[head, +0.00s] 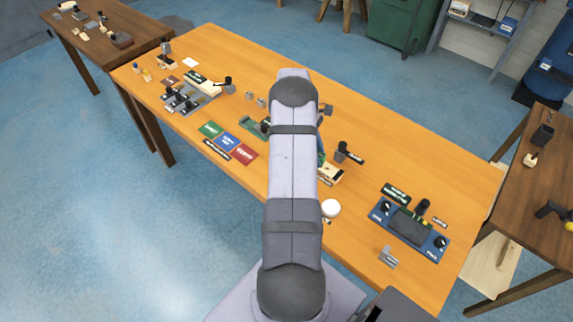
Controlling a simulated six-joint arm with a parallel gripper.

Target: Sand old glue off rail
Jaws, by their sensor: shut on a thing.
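My arm runs up the middle of the head view and hides my gripper and whatever lies behind it. I cannot tell which piece is the rail. A pale wooden piece (331,173) partly shows at the right of my arm, beside a dark clamp-like fitting (343,150). Another pale wooden piece (201,81) lies at the back left, near a grey rack with black parts (182,98). No sanding tool or old glue can be made out at this size.
The orange table (395,160) is clear at the back right. A blue fixture with a dark pad (410,228) and a small grey bracket (388,257) stand at the right. A round white item (331,208) is near my arm. Green, blue and red cards (228,141) lie left.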

